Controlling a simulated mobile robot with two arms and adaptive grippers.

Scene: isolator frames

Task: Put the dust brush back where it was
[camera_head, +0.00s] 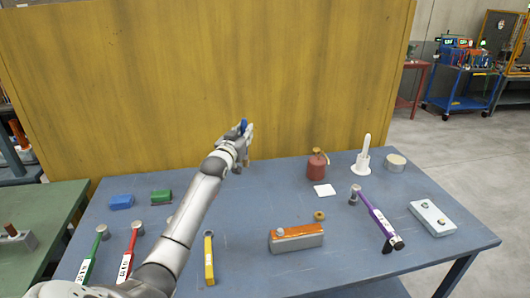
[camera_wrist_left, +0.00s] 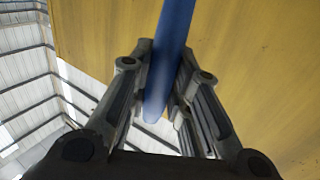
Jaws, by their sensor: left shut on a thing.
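My left gripper (camera_head: 246,130) is raised above the back of the blue-grey table, in front of the yellow panel. It is shut on a blue, rod-like thing (camera_head: 243,125), which looks like the dust brush's handle. In the left wrist view the blue handle (camera_wrist_left: 172,55) runs up between the fingers (camera_wrist_left: 160,95) and out of the top of the picture. No bristles show, so I cannot confirm that it is the brush. My right gripper is not in view.
The table (camera_head: 255,205) holds a red can (camera_head: 317,166), white stand (camera_head: 362,163), orange-topped block (camera_head: 296,238), purple-handled tool (camera_head: 378,218), white box (camera_head: 432,218), yellow tool (camera_head: 209,262) and blue and green blocks. The yellow panel (camera_head: 200,70) stands behind. The table's back middle is clear.

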